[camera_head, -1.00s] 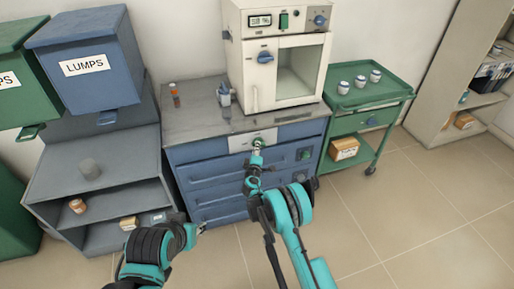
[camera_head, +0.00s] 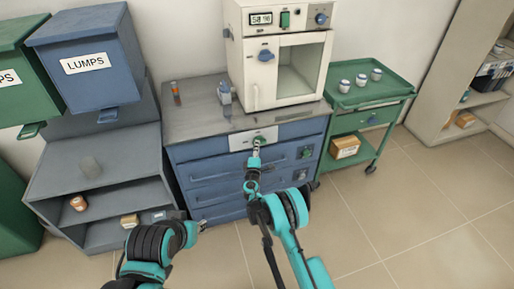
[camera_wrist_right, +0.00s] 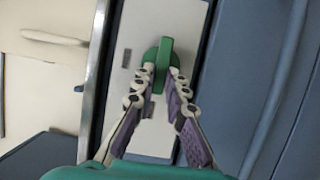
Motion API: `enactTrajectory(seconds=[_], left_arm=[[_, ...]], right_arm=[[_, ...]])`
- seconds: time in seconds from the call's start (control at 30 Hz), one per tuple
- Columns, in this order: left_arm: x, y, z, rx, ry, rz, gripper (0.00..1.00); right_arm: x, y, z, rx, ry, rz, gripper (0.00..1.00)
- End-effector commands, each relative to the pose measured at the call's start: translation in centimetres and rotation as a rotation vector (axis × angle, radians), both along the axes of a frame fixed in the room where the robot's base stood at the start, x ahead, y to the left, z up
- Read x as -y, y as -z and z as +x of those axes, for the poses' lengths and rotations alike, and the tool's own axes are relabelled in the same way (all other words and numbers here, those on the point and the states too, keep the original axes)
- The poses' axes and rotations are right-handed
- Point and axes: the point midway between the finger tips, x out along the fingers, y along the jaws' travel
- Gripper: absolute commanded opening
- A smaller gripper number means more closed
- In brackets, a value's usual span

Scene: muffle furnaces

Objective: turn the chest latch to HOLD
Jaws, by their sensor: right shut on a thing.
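The chest latch is a green turn handle (camera_wrist_right: 165,62) on a white plate (camera_wrist_right: 133,90), on the top front of the blue chest of drawers (camera_head: 205,172). In the head view the latch (camera_head: 259,141) is small and partly covered by my right gripper (camera_head: 256,151). In the right wrist view the fingers of my right gripper (camera_wrist_right: 161,88) lie on both sides of the handle and are shut on it. The handle's long side runs roughly up and down in that view. No label can be read on the plate. My left gripper (camera_head: 202,226) shows only its tip, low in front of the chest.
A white furnace (camera_head: 290,75) stands on the grey chest top. A green cart (camera_head: 350,98) with several small jars is at right. Grey shelves (camera_head: 65,185) and blue and green bins are at left. The floor at right is clear.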

Motion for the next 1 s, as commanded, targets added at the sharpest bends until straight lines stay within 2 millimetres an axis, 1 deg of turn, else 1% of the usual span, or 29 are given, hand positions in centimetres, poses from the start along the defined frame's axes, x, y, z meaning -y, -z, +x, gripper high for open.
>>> enactTrajectory(seconds=[0.07, 0.1, 0.17, 0.2, 0.47, 0.57, 0.9, 1.0], left_arm=[[0.0, 0.0, 0.0, 0.000, 0.000, 0.000, 0.34], [0.0, 0.0, 0.0, 0.000, 0.000, 0.000, 0.34], [0.0, 0.0, 0.0, 0.000, 0.000, 0.000, 0.34], [0.0, 0.0, 0.0, 0.000, 0.000, 0.000, 0.34], [0.0, 0.0, 0.0, 0.000, 0.000, 0.000, 0.34], [0.0, 0.0, 0.0, 0.000, 0.000, 0.000, 0.34], [0.0, 0.0, 0.0, 0.000, 0.000, 0.000, 0.34], [0.0, 0.0, 0.0, 0.000, 0.000, 0.000, 0.34]], right_arm=[[0.1, 0.0, 0.0, 0.000, 0.001, -0.001, 0.00], [0.1, 0.0, 0.0, 0.000, 0.001, -0.001, 0.15], [0.1, 0.0, 0.0, 0.000, 0.001, -0.001, 0.31], [0.1, 0.0, 0.0, 0.000, 0.001, -0.001, 0.34], [0.0, 0.0, 0.0, 0.000, 0.000, 0.000, 0.34], [-0.1, 0.0, -0.7, 0.000, -0.001, 0.000, 0.34], [-0.5, 0.1, -6.1, 0.000, -0.001, 0.000, 0.34], [-0.5, 0.1, -7.1, 0.000, 0.001, 0.000, 0.34]])
